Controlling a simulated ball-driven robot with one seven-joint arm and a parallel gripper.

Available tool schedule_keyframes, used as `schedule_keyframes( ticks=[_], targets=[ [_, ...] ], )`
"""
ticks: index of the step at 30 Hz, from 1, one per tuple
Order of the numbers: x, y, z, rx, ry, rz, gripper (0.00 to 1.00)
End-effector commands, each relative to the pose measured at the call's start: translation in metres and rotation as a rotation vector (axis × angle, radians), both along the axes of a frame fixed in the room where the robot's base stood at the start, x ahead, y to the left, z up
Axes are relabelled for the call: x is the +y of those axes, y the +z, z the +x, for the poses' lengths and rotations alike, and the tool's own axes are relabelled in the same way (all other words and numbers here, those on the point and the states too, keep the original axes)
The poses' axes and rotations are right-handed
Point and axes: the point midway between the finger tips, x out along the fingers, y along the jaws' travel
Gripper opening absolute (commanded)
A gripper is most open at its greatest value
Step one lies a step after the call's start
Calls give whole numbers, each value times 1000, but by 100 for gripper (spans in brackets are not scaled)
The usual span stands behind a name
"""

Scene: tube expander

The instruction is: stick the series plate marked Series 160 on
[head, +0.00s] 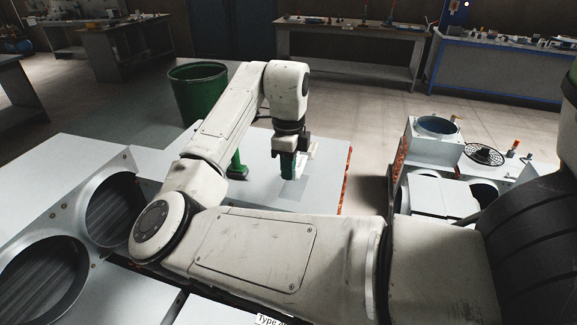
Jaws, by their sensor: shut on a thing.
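My gripper (290,155) is beyond my bent arm, pointing down above the pale panel (325,190). It is shut on a small green piece (288,165). A small white piece (306,149) shows right beside the fingers; I cannot tell whether it is held too, or whether it is a plate. No "Series 160" marking is readable. A darker grey rectangle (293,190) lies on the panel below the gripper; I cannot tell whether it is a shadow or a marked spot. A label reading "Type" (270,320) is cut off at the bottom edge.
A green upright object (237,166) stands on the panel left of the gripper. A green bin (200,92) is behind it. Large round openings (112,210) are at the left. A unit with ducts (437,140) stands at the right. Workbenches line the back.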

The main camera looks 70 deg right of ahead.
Motion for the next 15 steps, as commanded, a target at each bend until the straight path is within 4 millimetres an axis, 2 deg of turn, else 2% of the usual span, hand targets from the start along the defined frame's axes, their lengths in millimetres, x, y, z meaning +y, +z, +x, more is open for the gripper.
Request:
schedule_keyframes(
  ticks=[15],
  targets=[
    [0,-33,0,1,-1,1,0]
  ],
)
